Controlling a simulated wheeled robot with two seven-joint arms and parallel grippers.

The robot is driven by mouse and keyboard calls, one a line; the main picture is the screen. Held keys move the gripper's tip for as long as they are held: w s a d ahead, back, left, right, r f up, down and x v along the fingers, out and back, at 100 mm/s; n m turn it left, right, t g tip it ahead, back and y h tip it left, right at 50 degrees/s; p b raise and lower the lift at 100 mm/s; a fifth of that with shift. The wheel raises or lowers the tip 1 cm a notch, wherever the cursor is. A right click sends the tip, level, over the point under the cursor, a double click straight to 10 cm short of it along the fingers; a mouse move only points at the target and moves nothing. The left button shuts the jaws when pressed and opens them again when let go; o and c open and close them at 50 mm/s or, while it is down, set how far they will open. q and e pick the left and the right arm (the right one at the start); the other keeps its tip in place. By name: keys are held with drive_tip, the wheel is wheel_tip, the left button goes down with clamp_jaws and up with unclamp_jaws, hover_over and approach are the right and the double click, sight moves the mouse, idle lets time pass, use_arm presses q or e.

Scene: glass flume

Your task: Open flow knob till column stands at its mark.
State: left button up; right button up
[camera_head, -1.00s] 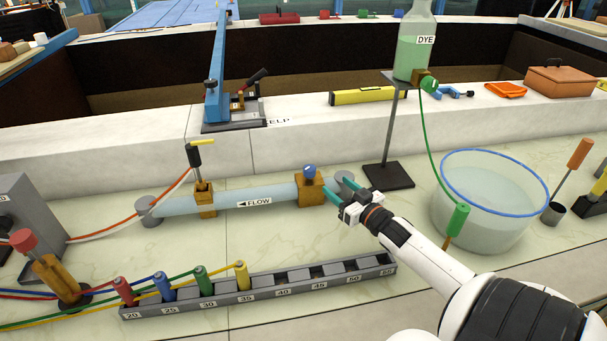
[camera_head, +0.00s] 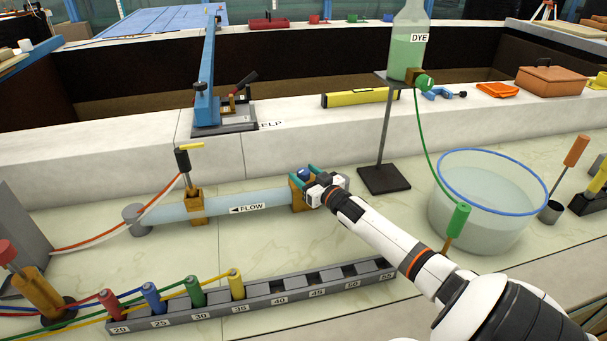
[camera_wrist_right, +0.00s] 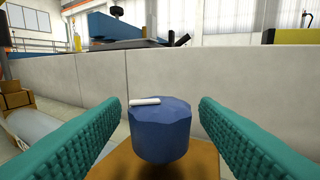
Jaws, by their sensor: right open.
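The flow knob is a dark blue faceted knob (camera_head: 304,173) on a brass block (camera_head: 297,197) at the right end of the clear tube (camera_head: 262,200) labelled FLOW. My right gripper (camera_head: 306,171) is open at the knob, with one teal finger on each side. In the right wrist view, the knob (camera_wrist_right: 160,132) stands between the two teal fingers (camera_wrist_right: 162,108), with a visible gap on both sides. A white pointer bar lies on its top, toward the left. I cannot make out a column with a mark. My left gripper is not in view.
A numbered rack (camera_head: 260,297) with coloured plugs lies in front. A black stand (camera_head: 384,179) holds the green DYE bottle (camera_head: 407,52) behind my right arm. A round water tank (camera_head: 490,200) stands right.

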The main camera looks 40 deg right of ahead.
drive_tip(key=shift+w+d, duration=0.1)
drive_tip(key=shift+w, duration=0.5)
drive_tip(key=c, duration=1)
drive_tip(key=shift+n+y+b, duration=0.55)
drive_tip(key=shift+n+y, duration=0.35)
drive_tip(key=shift+y, duration=0.4)
drive_tip(key=shift+n+y+b, duration=0.6)
drive_tip(key=shift+y, duration=0.5)
drive_tip(key=o, duration=1)
